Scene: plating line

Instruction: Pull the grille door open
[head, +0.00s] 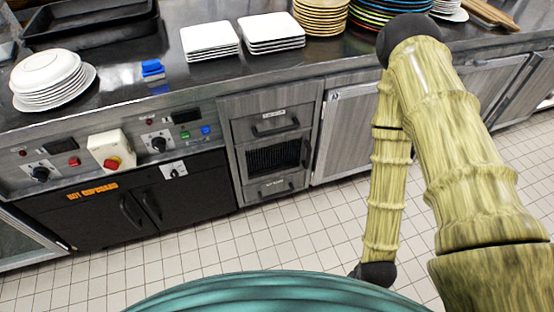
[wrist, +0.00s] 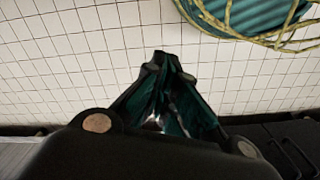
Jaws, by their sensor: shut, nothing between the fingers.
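The grille door (head: 273,157) is a dark mesh panel in the grey cabinet column, between a drawer above (head: 272,124) and another drawer below (head: 274,188). It looks shut, flush with the cabinet front. My gripper (wrist: 163,62) shows in the wrist view with its dark green fingers closed together and nothing between them, over the tiled floor. In the head view my arm hangs down to the right of the grille door, and my gripper cannot be made out there. I cannot clearly identify the grille door in the wrist view.
Black hot cupboard doors (head: 100,213) stand left of the grille column, under a control panel with knobs. A grey cabinet door (head: 346,135) is to its right. The counter above carries white square plates (head: 210,40) and other stacks. The tiled floor (head: 250,235) in front is clear.

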